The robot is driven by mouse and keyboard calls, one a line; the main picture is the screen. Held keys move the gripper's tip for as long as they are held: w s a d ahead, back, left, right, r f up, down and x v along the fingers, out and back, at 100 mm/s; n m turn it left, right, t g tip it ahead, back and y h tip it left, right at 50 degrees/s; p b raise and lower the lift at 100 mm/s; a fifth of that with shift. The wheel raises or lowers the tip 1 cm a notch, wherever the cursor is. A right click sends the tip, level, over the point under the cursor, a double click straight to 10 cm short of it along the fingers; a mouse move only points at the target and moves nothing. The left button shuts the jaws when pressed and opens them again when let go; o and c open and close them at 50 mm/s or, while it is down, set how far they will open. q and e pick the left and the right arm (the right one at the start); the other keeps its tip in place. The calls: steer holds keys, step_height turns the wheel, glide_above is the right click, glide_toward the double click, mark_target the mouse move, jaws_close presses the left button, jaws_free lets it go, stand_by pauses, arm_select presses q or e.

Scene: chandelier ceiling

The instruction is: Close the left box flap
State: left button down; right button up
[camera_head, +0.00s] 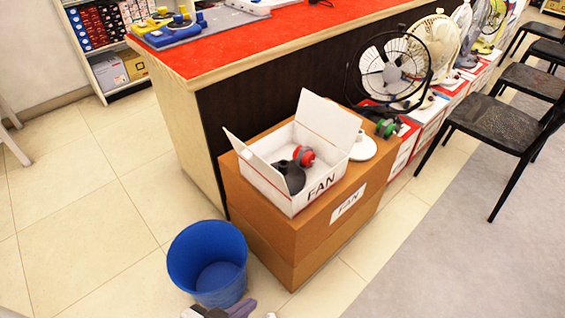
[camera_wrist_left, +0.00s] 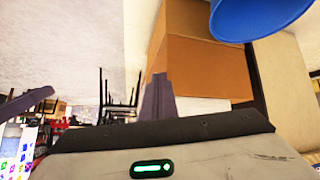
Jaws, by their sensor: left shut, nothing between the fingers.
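The white open box (camera_head: 268,178) marked FAN stands on the stacked brown cartons. Its left flap (camera_head: 237,143) is open and tilts outward to the left. A large white flap (camera_head: 328,122) stands up at the back right. Black and red fan parts lie inside the box. My left gripper (camera_head: 240,306) shows only in part at the bottom edge of the head view, below the box and apart from it. My right gripper is in neither view.
A blue bin (camera_head: 208,262) stands on the floor left of the brown cartons (camera_head: 300,240), close to my left gripper. The red-topped counter (camera_head: 230,45) is behind the box. Fans (camera_head: 392,72) and black chairs (camera_head: 505,125) are to the right. Tiled floor at left is clear.

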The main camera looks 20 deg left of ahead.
arm_select(q)
steer(key=w+a+f+n+t+b, duration=0.1)
steer(key=w+a+n+t+b, duration=0.3)
steer(key=w, duration=0.3)
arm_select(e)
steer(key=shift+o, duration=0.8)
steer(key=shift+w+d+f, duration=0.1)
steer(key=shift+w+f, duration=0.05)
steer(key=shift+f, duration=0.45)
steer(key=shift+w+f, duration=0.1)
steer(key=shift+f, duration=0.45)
arm_select(q)
steer(key=n+t+h+b, duration=0.5)
steer(key=n+h+b, duration=0.1)
steer(key=n+h, duration=0.25)
glide_toward(244, 156)
steer(key=w+d+r+n+b, duration=0.1)
steer(key=w+d+b, duration=0.1)
steer(key=w, duration=0.3)
steer(key=shift+d+r+y, duration=0.35)
steer(key=shift+d, duration=0.3)
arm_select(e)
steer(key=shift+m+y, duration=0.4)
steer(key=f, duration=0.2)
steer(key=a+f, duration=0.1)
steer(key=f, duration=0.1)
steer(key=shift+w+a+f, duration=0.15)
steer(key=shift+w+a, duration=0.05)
arm_select(q)
steer(key=shift+w, duration=0.1)
